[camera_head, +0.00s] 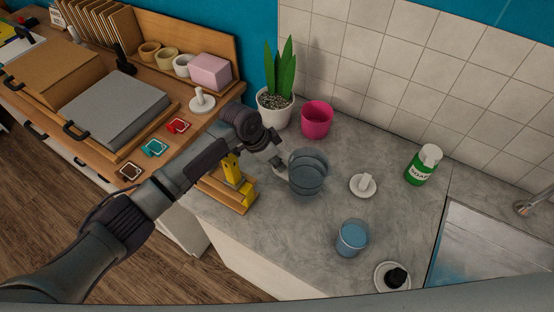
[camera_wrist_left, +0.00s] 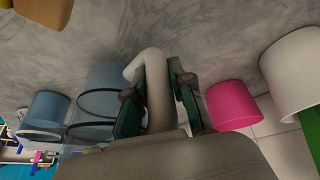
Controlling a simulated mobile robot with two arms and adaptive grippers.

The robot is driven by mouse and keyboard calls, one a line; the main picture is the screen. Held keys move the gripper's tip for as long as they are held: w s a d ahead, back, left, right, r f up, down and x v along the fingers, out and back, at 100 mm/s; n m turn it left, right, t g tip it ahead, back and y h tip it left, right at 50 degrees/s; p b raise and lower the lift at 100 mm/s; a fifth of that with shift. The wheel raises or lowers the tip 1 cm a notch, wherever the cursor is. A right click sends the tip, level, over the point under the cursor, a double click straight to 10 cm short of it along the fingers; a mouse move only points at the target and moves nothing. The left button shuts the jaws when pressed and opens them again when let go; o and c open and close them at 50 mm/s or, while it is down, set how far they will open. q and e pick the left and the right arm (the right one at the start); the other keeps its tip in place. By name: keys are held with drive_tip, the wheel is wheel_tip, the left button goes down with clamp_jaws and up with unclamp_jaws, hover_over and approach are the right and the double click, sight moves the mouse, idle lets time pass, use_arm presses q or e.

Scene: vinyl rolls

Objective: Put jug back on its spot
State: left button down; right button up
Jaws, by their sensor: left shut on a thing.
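The jug (camera_head: 308,175), a see-through blue-grey vessel, is on or just over the grey counter in the head view; I cannot tell if its base touches. In the left wrist view the jug (camera_wrist_left: 104,85) is left of the fingers. My left gripper (camera_head: 277,160) is at the jug's left side. In the left wrist view its dark green fingers (camera_wrist_left: 160,100) are shut on the pale curved handle (camera_wrist_left: 153,65). The jug's marked spot cannot be made out. My right gripper is not in view.
Behind the jug are a pink cup (camera_head: 317,118) and a potted plant (camera_head: 276,105). A blue cup (camera_head: 351,240), a white saucer-like piece (camera_head: 363,186) and a green soap bottle (camera_head: 421,168) stand around it. A yellow item (camera_head: 232,168) is at the left. The sink (camera_head: 490,250) is right.

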use_arm(q)
drive_tip(key=shift+f, duration=0.1)
drive_tip(key=shift+f+b, duration=0.3)
drive_tip(key=shift+f, duration=0.2)
drive_tip(key=shift+f, duration=0.15)
idle(0.6)
unclamp_jaws()
idle(0.5)
idle(0.4)
